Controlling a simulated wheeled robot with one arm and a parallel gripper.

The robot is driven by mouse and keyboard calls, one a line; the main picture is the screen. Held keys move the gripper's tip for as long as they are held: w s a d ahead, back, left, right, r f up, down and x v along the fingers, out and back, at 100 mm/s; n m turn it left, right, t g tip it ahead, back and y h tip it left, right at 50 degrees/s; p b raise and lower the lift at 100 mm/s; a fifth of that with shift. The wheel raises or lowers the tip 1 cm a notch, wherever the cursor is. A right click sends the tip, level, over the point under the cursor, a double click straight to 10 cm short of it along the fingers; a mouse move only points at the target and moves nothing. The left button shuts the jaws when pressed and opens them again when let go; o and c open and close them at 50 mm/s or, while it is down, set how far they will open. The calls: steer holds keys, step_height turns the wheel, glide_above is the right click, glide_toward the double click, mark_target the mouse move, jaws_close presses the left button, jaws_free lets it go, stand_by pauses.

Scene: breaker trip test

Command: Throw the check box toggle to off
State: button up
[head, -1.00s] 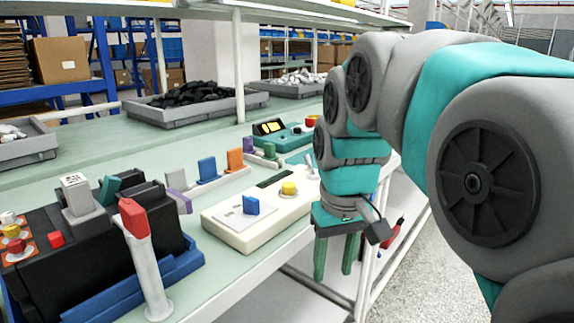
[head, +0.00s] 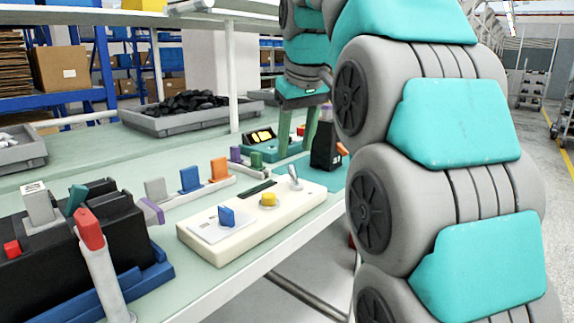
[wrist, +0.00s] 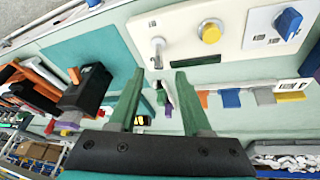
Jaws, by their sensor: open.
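The cream check box (head: 255,235) lies on the bench, with a blue knob (head: 226,216), a yellow button (head: 268,199) and a dark display strip on its top. Its metal toggle (head: 294,178) stands at the box's far right end; the toggle also shows in the wrist view (wrist: 158,48), just ahead of the fingertips. My gripper (head: 296,145) has two green fingers, is open and holds nothing. In the wrist view my gripper (wrist: 160,76) has its tips apart from the toggle, with the toggle roughly in line with the gap between them.
A black box with an orange part (head: 325,140) stands right of my fingers on a teal mat. A row of coloured blocks (head: 190,179) stands left of the check box. A black breaker unit (head: 125,240) with a red-tipped lever (head: 90,232) stands front left.

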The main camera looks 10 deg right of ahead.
mark_target(291, 168)
steer(key=b+x, duration=0.2)
steer(key=shift+w+f, duration=0.25)
steer(key=shift+w, duration=0.05)
steer(key=shift+x, duration=2.45)
steer(key=shift+w+r, duration=0.1)
steer(key=shift+w, duration=0.05)
jaws_close()
